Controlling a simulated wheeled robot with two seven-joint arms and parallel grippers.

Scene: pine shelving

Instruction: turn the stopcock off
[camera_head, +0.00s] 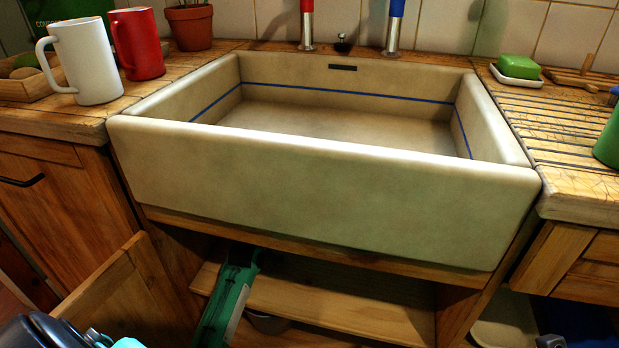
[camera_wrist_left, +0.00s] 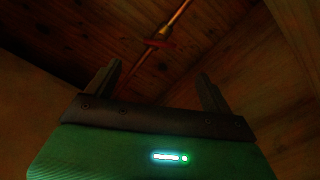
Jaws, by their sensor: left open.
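The stopcock (camera_wrist_left: 161,33) shows in the left wrist view as a brass fitting on a thin copper pipe (camera_wrist_left: 179,16), with a red handle (camera_wrist_left: 150,43) lying across the pipe. It is near the top middle of that view, beyond my fingertips and apart from them. My left gripper (camera_wrist_left: 160,75) is open and empty, its two dark fingers pointing toward the stopcock. In the head view my green left gripper (camera_head: 249,257) reaches into the space under the sink, and the stopcock is hidden there. My right gripper is not seen.
The pale sink (camera_head: 320,190) overhangs the cupboard. A wooden shelf board (camera_head: 340,307) lies right of my gripper, and an open wooden door (camera_head: 120,290) stands left. A white mug (camera_head: 90,62) and a red mug (camera_head: 140,43) stand on the counter.

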